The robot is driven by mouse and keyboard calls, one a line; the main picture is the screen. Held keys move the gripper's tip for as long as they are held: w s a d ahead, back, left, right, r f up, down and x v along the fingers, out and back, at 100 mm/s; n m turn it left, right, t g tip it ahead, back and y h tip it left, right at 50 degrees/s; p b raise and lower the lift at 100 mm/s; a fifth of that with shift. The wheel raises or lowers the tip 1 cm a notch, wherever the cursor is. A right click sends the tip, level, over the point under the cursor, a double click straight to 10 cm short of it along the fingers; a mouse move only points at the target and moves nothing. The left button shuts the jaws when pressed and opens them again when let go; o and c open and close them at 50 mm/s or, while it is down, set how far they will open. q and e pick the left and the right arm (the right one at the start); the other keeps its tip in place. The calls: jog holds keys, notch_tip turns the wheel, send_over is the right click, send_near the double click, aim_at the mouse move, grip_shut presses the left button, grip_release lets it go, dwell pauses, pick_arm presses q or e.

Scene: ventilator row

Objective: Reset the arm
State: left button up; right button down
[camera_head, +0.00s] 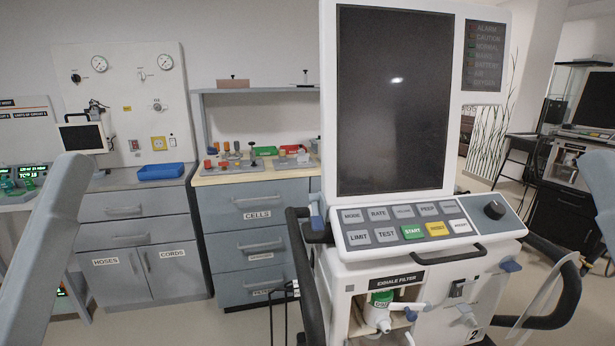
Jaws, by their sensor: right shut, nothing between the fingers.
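My left arm (45,245) comes in at the left edge as a thick grey link. It runs from a rounded top down out of the frame, and its gripper is not in the picture. My right arm (603,185) shows only as a grey link cut off by the right edge. I cannot make out its fingers anywhere. Both visible links are near the camera. The white ventilator (487,285) stands in front, right of centre, with a dark blank screen (393,100), a button panel (410,223) and a dark knob (494,210).
Dark side handles (575,285) stick out from the ventilator. Behind stand grey cabinets (135,230), a drawer unit (260,240) with small parts on top, a blue tray (161,171) and a gauge panel (135,95). Another machine (575,160) stands at the right. Floor shows between the cabinets and ventilator.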

notch_tip(320, 180, up, 37)
jog(key=p, duration=3.3)
jog(key=shift+f+y, duration=0.2)
jog(key=shift+y, duration=0.1)
